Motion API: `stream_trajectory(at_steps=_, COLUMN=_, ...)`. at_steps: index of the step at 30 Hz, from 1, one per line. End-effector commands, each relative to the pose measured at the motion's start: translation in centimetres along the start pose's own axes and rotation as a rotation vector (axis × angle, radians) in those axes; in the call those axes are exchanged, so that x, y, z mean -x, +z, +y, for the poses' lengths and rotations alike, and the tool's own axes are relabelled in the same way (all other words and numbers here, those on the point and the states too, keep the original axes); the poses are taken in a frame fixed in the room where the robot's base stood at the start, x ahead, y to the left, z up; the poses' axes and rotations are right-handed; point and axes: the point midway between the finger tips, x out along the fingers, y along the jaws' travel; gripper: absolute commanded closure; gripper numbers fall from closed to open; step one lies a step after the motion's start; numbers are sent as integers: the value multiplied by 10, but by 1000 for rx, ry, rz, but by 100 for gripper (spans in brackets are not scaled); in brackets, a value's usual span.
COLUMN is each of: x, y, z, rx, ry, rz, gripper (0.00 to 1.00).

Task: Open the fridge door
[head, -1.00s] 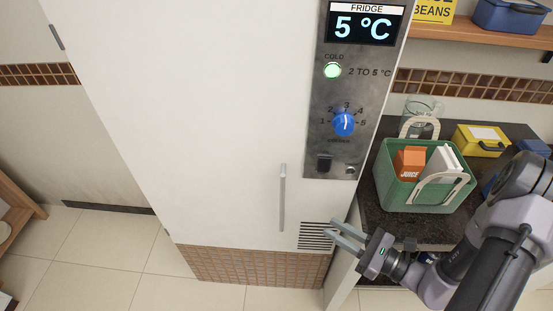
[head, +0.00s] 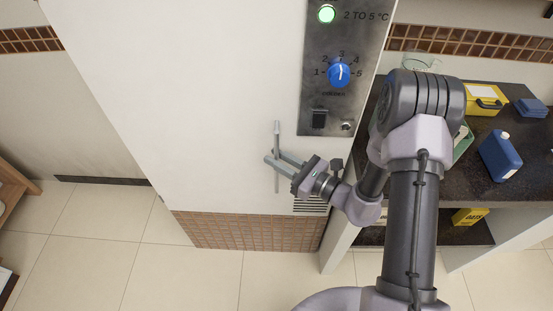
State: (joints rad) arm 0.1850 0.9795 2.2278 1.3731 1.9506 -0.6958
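The white fridge door (head: 190,110) is shut and fills the middle of the head view. Its thin grey vertical handle (head: 277,135) stands near the door's lower right edge. My gripper (head: 274,161) is at the lower half of the handle, with its two fingers pointing left. The fingers are apart, one reaching past the handle on the upper side and one on the lower side. The handle appears to run between or just behind them; I cannot tell whether they touch it.
A control panel (head: 345,105) with a blue dial (head: 339,75) is above right of the handle. A dark counter (head: 500,130) at right holds a yellow box (head: 485,99) and a blue bottle (head: 499,156). My arm hides most of the green basket. Tiled floor (head: 200,275) lies clear in front.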

Motion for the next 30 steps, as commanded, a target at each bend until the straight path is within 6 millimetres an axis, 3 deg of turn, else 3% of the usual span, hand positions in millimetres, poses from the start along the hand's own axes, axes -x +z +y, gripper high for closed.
stream_trajectory(at_steps=8, x=-3, y=0, z=0, rx=-1, ry=1, rz=0, gripper=79)
stream_trajectory(at_steps=9, x=-3, y=0, z=0, rx=-1, ry=1, rz=0, gripper=81)
stream_trajectory(at_steps=12, x=-3, y=0, z=0, rx=-1, ry=1, rz=0, gripper=100)
stream_trajectory(at_steps=30, x=-3, y=0, z=0, rx=0, ry=1, rz=0, gripper=100)
